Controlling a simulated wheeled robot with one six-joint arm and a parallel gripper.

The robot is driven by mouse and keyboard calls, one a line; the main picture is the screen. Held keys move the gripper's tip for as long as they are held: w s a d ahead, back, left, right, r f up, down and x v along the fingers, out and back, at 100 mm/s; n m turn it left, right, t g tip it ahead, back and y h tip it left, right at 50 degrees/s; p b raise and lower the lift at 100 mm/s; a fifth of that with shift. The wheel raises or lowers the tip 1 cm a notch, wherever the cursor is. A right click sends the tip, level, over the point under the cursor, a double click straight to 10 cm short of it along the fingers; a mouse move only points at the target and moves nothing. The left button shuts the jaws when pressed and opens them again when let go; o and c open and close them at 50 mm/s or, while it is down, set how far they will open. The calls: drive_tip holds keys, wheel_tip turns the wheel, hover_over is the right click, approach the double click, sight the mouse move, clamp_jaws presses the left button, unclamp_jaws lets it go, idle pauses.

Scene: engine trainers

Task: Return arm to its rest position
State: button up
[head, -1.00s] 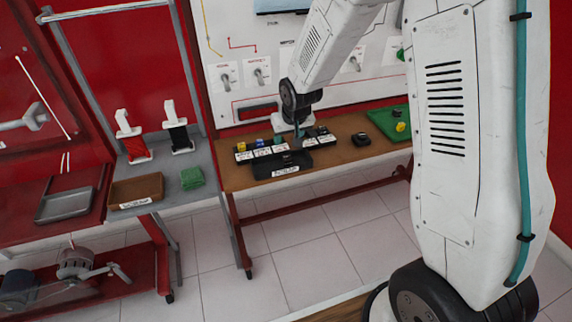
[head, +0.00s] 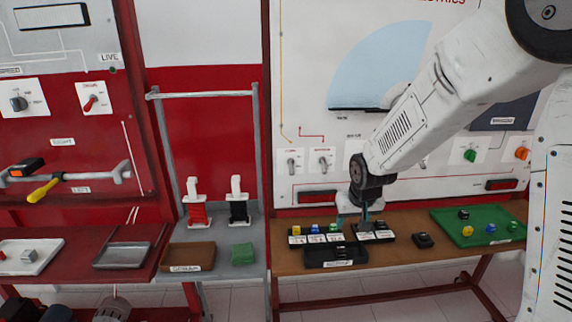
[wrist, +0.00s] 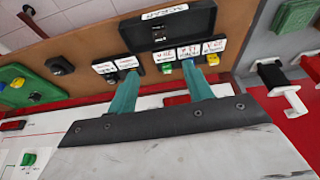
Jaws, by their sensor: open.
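My gripper (head: 362,218) hangs at the end of my white arm (head: 420,120), over the wooden bench at the labelled holders. In the wrist view its two teal fingers (wrist: 158,76) are spread apart with nothing between them. The fingertips are close to the row of labelled holders (wrist: 190,50); I cannot tell whether they touch. A black tray (head: 322,262) lies in front of the row and also shows in the wrist view (wrist: 155,42). My arm reaches in from the upper right of the head view.
A black block (head: 423,240) and a green tray (head: 450,233) with several coloured pieces are right of the gripper on the bench (head: 400,262). The upright panel (head: 300,100) stands close behind. Left are a brown tray (head: 188,257), green block (head: 242,254) and spools (head: 197,210).

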drive_tip(key=s+d+r+g, duration=0.1)
drive_tip(key=s+r, duration=0.4)
drive_tip(key=s, duration=0.6)
drive_tip(key=s+d+r, duration=0.1)
drive_tip(key=s+r, duration=0.5)
drive_tip(key=s, duration=0.5)
drive_tip(key=s+d+r+g, duration=0.1)
drive_tip(key=s+r, duration=0.5)
drive_tip(key=s, duration=0.5)
drive_tip(key=shift+s+g, duration=0.3)
drive_tip(key=shift+s, duration=0.05)
